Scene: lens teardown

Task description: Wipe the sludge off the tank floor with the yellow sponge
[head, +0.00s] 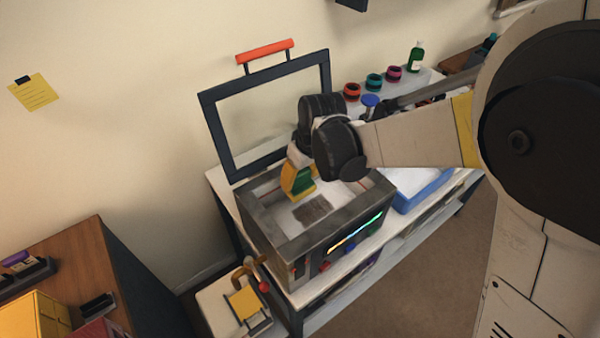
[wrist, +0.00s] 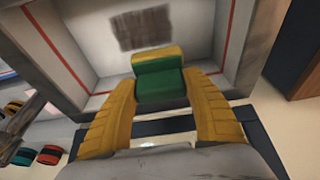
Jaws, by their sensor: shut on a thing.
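The tank (head: 330,240) is an open grey box on the white bench, with its framed lid standing up behind it. A dark brown sludge patch (head: 312,209) lies on its pale floor; it also shows at the top of the wrist view (wrist: 141,29). My gripper (head: 298,182) reaches into the tank from above. Its yellow fingers (wrist: 160,88) are shut on the sponge (wrist: 158,62), which is yellow on one face and green on the other. The sponge is beside the sludge, apart from it in the picture. I cannot tell whether it touches the floor.
The raised lid frame (head: 325,75) with a red handle (head: 265,50) stands at the tank's back. Several coloured rings (head: 374,80) and a green bottle (head: 416,57) are on the bench behind. A blue tray (head: 425,190) sits right of the tank.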

